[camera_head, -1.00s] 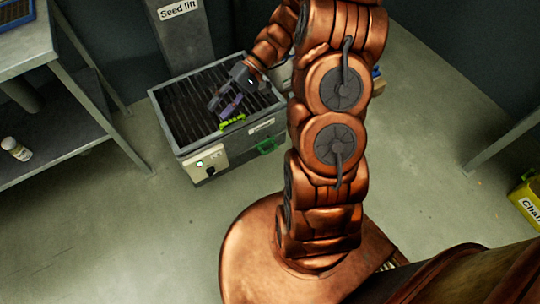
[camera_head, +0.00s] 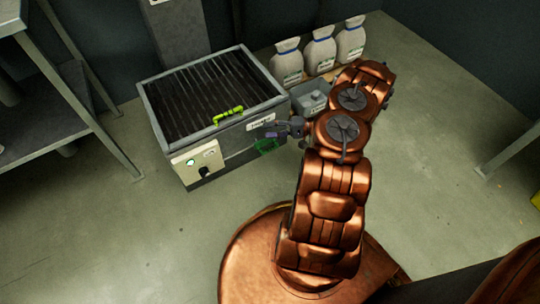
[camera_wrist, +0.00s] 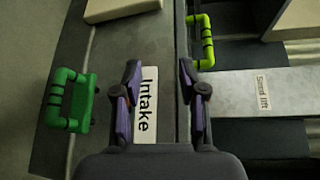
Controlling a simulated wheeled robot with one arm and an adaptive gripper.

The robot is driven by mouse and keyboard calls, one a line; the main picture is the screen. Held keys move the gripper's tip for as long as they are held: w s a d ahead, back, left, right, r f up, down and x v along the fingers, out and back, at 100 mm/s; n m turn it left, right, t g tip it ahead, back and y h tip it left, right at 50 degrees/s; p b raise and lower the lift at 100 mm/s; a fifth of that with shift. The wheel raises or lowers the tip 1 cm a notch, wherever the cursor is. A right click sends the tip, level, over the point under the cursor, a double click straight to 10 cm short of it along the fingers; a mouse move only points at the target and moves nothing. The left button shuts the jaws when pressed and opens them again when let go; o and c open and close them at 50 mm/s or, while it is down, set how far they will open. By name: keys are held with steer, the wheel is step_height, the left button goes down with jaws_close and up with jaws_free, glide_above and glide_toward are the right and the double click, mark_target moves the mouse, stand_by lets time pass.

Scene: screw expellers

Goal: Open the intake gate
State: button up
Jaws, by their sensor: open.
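The intake box (camera_head: 152,106) is a grey bin with a dark slatted top. A white "Intake" label (camera_head: 261,122) is on its front; it also shows in the wrist view (camera_wrist: 146,112). A darker green handle (camera_head: 266,146) sits low on the front, below the label; it is at the left in the wrist view (camera_wrist: 72,100). A lime green handle (camera_head: 228,115) is on the top front edge, at the upper right in the wrist view (camera_wrist: 203,42). My gripper (camera_wrist: 160,98) is open and empty, its fingers either side of the label, apart from both handles. In the head view it (camera_head: 272,132) is before the box front.
A control panel (camera_head: 198,162) with a lit green button and black knob is on the box's front left. Several white sacks (camera_head: 320,50) and a grey lidded container (camera_head: 312,101) stand to the right. A metal shelf (camera_head: 50,140) is at the left. Floor in front is clear.

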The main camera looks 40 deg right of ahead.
mark_target(270, 149)
steer(key=s+d+f+m+t+h+b, duration=0.1)
steer(key=s+d+f+t+b, duration=0.15)
steer(key=f, duration=0.45)
steer(key=s+d+f+m+t+h+b, duration=0.1)
steer(key=s+d+f, duration=0.15)
steer(key=f, duration=0.45)
steer(key=shift+w+d+b+x, duration=0.15)
steer(key=shift+b+x, duration=0.6)
steer(key=shift+x, duration=1.2)
steer(key=shift+w+d+b+x, duration=0.15)
steer(key=shift+b+x, duration=0.55)
steer(key=shift+x, duration=1.25)
steer(key=shift+f, duration=0.2)
steer(key=shift+s, duration=0.1)
jaws_close()
